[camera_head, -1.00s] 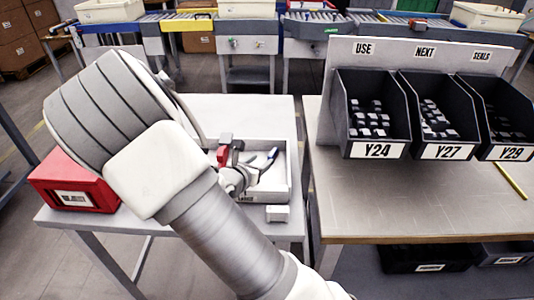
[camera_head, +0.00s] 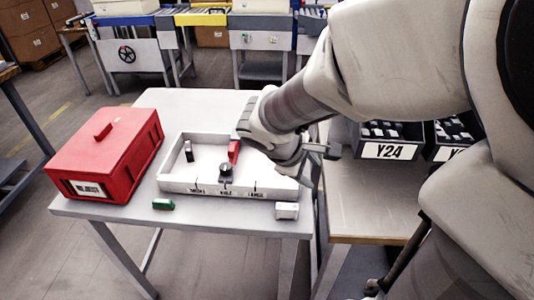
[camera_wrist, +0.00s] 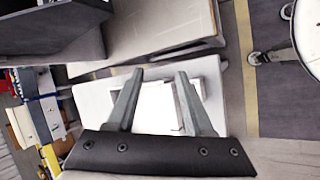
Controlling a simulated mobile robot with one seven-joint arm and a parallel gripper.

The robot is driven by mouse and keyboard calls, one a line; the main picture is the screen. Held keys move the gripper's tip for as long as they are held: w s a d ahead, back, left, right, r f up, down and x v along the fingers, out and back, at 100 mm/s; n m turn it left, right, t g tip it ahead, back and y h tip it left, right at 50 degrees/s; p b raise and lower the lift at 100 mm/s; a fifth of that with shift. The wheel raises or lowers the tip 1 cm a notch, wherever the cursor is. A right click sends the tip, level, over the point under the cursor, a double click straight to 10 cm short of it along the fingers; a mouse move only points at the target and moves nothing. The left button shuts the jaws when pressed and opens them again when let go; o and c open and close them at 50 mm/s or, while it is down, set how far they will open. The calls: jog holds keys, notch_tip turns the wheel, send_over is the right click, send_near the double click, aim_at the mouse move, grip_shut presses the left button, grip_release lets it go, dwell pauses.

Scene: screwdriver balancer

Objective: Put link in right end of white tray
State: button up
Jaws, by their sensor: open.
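The white tray (camera_head: 176,181) lies on the small grey table, with labelled sections along its front wall. In it I see a dark upright piece (camera_head: 188,151) at the left, a red piece (camera_head: 234,151) at the back and a dark knobbed piece (camera_head: 226,174) near the front middle. I cannot tell which piece is the link. My gripper (camera_head: 328,152) is at the tray's right side in the head view, and my arm hides the tray's back right part. In the wrist view my gripper (camera_wrist: 160,72) is open, its two fingers apart with nothing seen between them.
A red box (camera_head: 104,157) stands left of the tray. A green piece (camera_head: 163,204) and a small white block (camera_head: 287,211) lie in front of it. Right, a workbench (camera_head: 372,200) carries dark bins, one labelled Y24 (camera_head: 385,151). The table's front left is clear.

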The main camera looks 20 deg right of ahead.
jog(key=s+a+r+m+t+y, duration=0.2)
jog(key=s+a+r+m+y, duration=0.4)
jog(key=s+a+r+m, duration=0.2)
jog(key=shift+s+a+r+m+t, duration=0.45)
jog(key=shift+s+a, duration=0.35)
jog(key=shift+s, duration=0.15)
jog(key=shift+r, duration=0.1)
notch_tip(320, 180, up, 10)
jog(key=p, duration=1)
